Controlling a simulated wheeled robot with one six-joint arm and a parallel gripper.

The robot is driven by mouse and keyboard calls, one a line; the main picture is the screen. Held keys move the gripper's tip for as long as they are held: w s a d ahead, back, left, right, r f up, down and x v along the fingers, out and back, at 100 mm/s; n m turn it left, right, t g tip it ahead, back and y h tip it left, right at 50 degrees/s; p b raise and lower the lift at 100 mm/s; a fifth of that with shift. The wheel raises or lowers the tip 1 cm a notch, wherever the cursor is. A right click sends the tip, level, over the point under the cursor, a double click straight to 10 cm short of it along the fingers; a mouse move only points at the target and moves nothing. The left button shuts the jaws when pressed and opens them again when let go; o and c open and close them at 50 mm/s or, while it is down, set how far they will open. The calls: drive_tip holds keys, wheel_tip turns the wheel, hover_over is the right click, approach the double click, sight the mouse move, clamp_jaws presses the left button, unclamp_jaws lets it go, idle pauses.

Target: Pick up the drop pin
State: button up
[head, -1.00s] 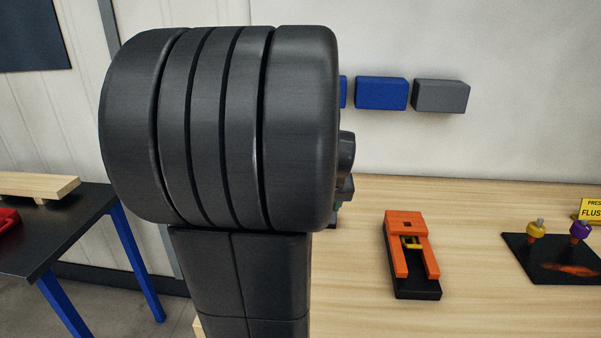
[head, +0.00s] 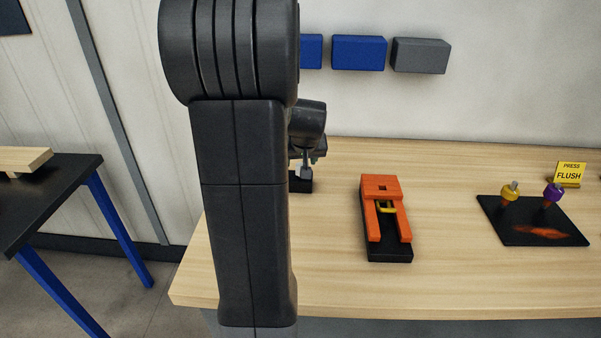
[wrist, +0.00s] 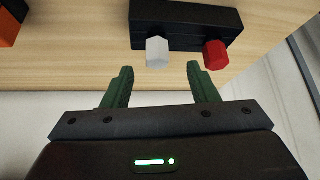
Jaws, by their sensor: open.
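In the wrist view my gripper (wrist: 160,70) is open and empty, its two green fingers apart. A black block (wrist: 185,22) lies just beyond the fingertips. A pale grey peg (wrist: 157,52) and a red peg (wrist: 216,55) stick out of it. The grey peg lines up with the gap between the fingers; the red one is to the right of the right finger. No label shows which peg is the drop pin. In the head view the block (head: 302,184) is partly hidden behind my arm, and the fingers cannot be made out.
An orange fixture (head: 381,188) with a yellow part on a black base stands right of the block. Farther right is a black mat (head: 515,232) with yellow-topped and purple-topped pieces and a yellow sign (head: 570,173). A dark side table (head: 50,195) stands left.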

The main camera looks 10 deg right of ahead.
sight(301, 164)
drive_tip(key=shift+p+x, duration=0.4)
drive_tip(key=shift+x, duration=2.05)
drive_tip(key=shift+d, duration=0.2)
